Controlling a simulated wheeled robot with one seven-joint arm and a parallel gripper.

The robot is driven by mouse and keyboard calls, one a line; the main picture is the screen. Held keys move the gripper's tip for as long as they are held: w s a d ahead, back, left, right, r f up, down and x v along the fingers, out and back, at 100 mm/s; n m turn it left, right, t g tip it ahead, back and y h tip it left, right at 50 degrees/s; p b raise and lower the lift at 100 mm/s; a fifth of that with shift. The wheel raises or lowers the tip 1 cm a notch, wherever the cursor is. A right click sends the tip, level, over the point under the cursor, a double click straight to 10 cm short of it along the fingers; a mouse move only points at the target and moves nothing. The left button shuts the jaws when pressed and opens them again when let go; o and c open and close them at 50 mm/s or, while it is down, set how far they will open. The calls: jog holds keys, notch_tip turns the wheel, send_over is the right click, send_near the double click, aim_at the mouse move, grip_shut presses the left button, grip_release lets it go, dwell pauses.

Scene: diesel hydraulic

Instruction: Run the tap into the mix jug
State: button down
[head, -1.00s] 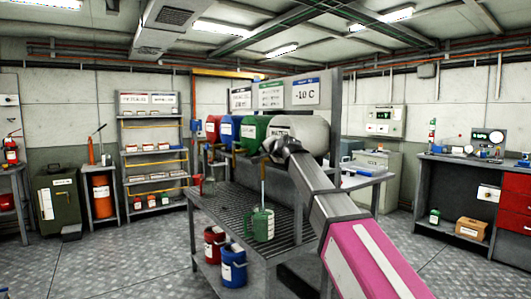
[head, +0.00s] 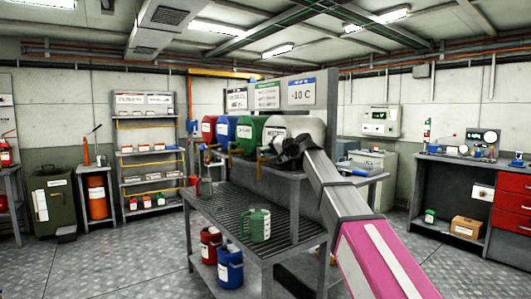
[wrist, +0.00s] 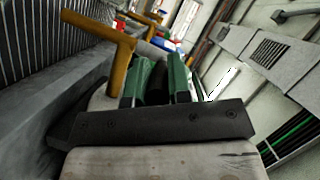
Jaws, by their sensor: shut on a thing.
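The green mix jug (head: 256,224) stands upright on the slatted bench top, below and a little left of the grey drum (head: 309,128). My gripper (head: 280,152) is at the front of the grey drum, where the tap is. In the wrist view my gripper (wrist: 158,82) is shut, with green fingers around a dark piece, which seems to be the tap handle. The gripper hides most of that tap in the head view. A brass-coloured tap part (wrist: 117,58) shows left of the fingers in the wrist view. No stream falls into the jug.
A green drum (head: 250,134), a blue drum (head: 227,128) and a red drum (head: 208,128) lie left of the grey one. The slatted bench (head: 215,208) is mostly clear. Red (head: 209,245) and blue (head: 230,265) containers stand on its lower shelf.

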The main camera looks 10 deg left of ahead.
dwell(0.3)
jog(key=c, duration=1.1)
grip_release()
jog(key=shift+o, duration=0.2)
jog(key=shift+d, duration=0.15)
jog(key=v, duration=1)
jog(key=shift+d, duration=0.3)
jog(key=shift+r, duration=0.1)
